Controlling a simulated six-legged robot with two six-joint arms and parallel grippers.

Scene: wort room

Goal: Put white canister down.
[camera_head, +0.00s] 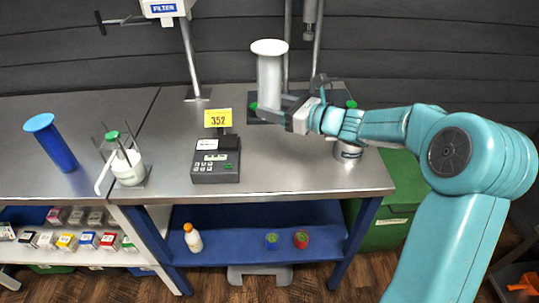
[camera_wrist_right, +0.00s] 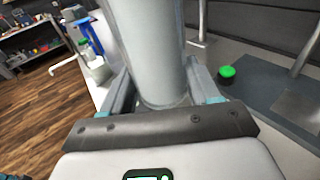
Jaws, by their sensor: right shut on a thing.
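The white canister (camera_head: 270,80), a tall upright cylinder with a wide flat rim on top, is at the back of the steel bench in the head view. My right gripper (camera_head: 275,112) is shut around its lower part, coming from the right. In the right wrist view the canister (camera_wrist_right: 155,50) fills the space between the fingers of my right gripper (camera_wrist_right: 160,100). Its bottom is hidden by the gripper, so I cannot tell whether it touches the surface below. My left gripper is not in view.
A dark base plate (camera_head: 335,91) with green knobs lies behind the gripper. A grey device (camera_head: 216,162) with a yellow 352 sign (camera_head: 218,118) stands in front. A white wash bottle (camera_head: 128,167) and a blue cylinder (camera_head: 55,147) stand left. The bench's front middle (camera_head: 290,178) is clear.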

